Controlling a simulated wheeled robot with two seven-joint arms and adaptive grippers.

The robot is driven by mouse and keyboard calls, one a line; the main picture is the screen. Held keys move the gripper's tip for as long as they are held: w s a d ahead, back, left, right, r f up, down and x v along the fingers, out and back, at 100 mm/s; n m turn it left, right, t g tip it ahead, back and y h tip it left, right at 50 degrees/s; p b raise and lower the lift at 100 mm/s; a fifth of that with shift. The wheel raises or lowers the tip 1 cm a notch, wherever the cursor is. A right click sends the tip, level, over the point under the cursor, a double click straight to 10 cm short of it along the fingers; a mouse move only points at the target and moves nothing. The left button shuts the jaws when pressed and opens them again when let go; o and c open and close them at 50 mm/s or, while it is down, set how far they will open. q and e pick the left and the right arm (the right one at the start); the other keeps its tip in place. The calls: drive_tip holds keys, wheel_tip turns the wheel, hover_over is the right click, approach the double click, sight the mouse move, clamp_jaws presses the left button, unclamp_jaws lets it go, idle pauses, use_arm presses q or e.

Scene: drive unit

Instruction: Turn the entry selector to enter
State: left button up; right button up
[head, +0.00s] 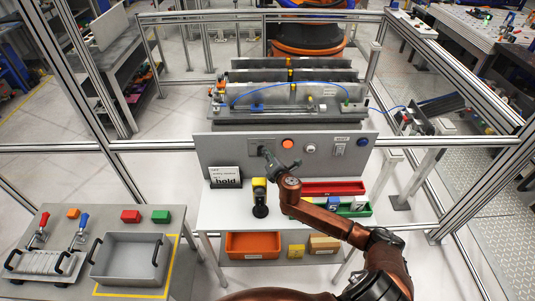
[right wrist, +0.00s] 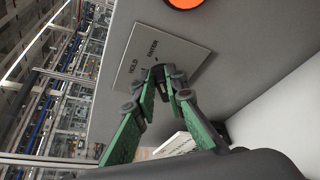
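The entry selector sits on a grey plate (right wrist: 165,50) marked HOLD and ENTER, on the upright grey panel (head: 225,150). My right gripper (head: 266,152) reaches up to this plate from the front. In the right wrist view its green-padded fingers (right wrist: 165,78) point at the plate, tips close together just below the lettering. The fingers hide the selector knob, so its angle and whether they grip it cannot be made out. My left gripper is not in view.
A yellow-and-black device (head: 260,197) and a red bin (head: 333,187) stand on the white table. Frame posts surround the cell.

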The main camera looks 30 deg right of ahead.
drive_tip(key=o, duration=0.5)
drive_tip(key=shift+c, duration=0.2)
drive_tip(key=v, duration=1.2)
